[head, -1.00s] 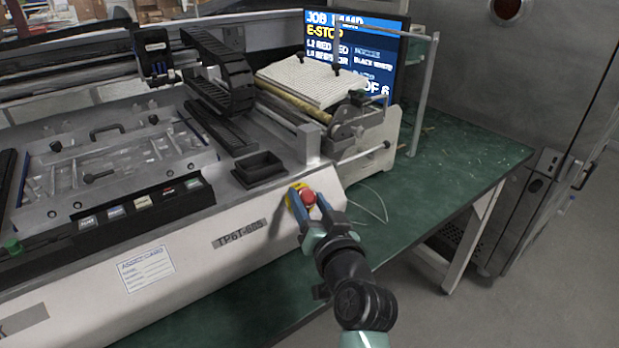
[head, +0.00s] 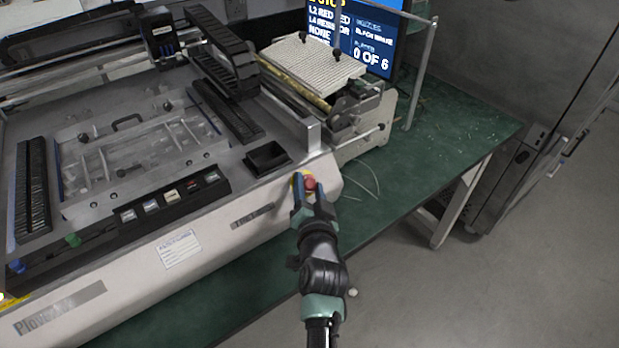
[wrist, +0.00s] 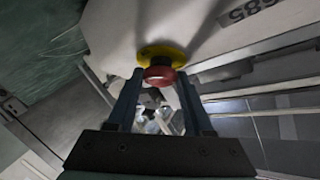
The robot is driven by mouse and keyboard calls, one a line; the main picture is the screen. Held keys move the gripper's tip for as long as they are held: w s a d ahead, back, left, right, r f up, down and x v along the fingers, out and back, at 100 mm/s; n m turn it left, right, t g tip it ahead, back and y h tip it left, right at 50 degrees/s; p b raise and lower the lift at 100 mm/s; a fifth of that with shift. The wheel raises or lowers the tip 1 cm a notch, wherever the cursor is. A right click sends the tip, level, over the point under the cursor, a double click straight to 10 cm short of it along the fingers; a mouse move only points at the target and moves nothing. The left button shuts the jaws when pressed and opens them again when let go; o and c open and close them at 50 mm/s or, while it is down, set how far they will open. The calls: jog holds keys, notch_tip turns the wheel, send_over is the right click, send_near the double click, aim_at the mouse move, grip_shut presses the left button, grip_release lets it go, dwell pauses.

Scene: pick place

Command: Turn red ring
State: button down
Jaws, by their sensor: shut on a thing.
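The red ring (head: 310,183) is a round red knob on a yellow disc (head: 297,181), on the sloped white front corner of the machine. It also shows in the wrist view as a red knob (wrist: 160,75) in front of its yellow disc (wrist: 163,52). My gripper (head: 310,190) is at the knob with one blue-grey finger on each side. In the wrist view, my gripper (wrist: 160,84) has its fingertips beside the knob's left and right edges, shut on it. The exact contact points are hard to make out.
The white machine (head: 120,285) fills the left, with a black open tray (head: 267,157) just behind the knob. A thin wire (head: 368,180) loops on the green bench (head: 425,160) to the right. A screen (head: 372,45) stands at the back. Grey floor (head: 455,285) is open at right.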

jog(key=shift+a, duration=0.1)
dwell(0.3)
jog(key=shift+c, duration=1.4)
grip_release()
jog(key=shift+s, duration=0.1)
jog(key=s+d+r, duration=0.1)
jog(key=s+r, duration=0.1)
jog(key=s, duration=1)
jog(key=shift+s+r, duration=0.15)
jog(key=shift+s, duration=0.1)
jog(key=shift+d, duration=0.1)
